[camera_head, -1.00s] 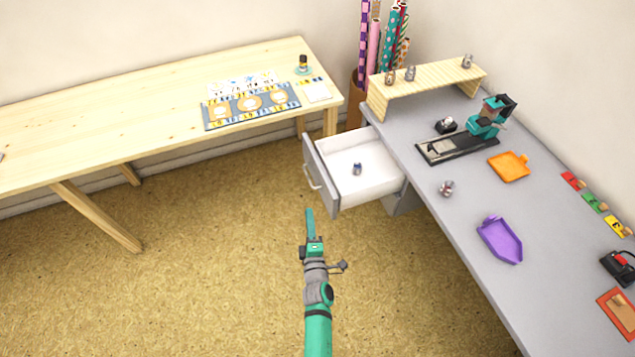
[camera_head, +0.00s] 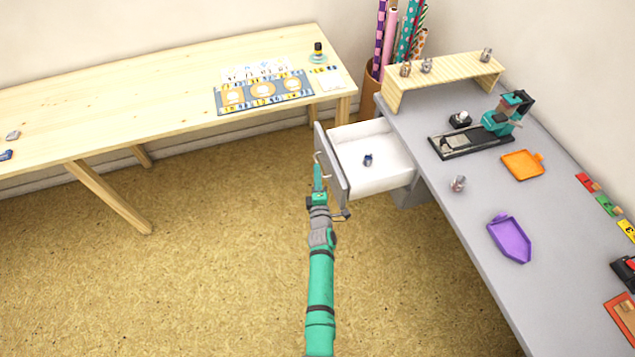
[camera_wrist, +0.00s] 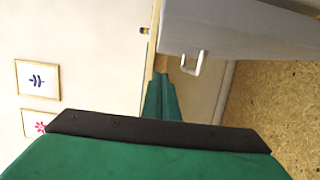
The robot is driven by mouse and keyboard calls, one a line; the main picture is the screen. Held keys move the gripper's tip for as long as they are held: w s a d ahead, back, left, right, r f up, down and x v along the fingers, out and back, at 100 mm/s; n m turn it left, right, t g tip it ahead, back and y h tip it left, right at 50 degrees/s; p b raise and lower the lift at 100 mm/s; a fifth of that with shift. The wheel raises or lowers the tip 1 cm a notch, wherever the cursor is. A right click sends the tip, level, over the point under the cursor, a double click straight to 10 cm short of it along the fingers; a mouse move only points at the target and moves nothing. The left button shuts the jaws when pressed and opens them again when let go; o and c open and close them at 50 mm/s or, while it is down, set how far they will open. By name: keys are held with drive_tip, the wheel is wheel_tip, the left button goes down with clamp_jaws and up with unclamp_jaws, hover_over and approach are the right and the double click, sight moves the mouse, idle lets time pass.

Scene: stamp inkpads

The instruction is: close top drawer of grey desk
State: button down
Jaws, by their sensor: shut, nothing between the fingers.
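The grey desk (camera_head: 462,225) stands at the right in the head view. Its top drawer (camera_head: 398,150) is pulled open to the left, with a white inside and a small dark blue and silver item (camera_head: 367,160) in it. The grey drawer front (camera_head: 331,163) carries a pale handle, which shows in the wrist view (camera_wrist: 195,64). My gripper (camera_head: 318,178) is shut and empty, just left of the drawer front near the handle. I cannot tell whether it touches the front. In the wrist view the fingers (camera_wrist: 160,98) point toward the drawer front, beside the handle.
A light wooden table (camera_head: 120,110) stands at the left and back. A small wooden shelf (camera_head: 445,72), a stamping press (camera_head: 480,135), an orange tray (camera_head: 522,165) and a purple tray (camera_head: 508,238) are on the desk. Rolls (camera_head: 392,45) stand in the corner. The floor left of the drawer is clear.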

drive_tip(key=shift+w+d, duration=0.2)
drive_tip(key=shift+d, duration=0.75)
drive_tip(key=shift+w+d, duration=0.2)
drive_tip(key=shift+d, duration=0.7)
drive_tip(key=shift+w, duration=0.1)
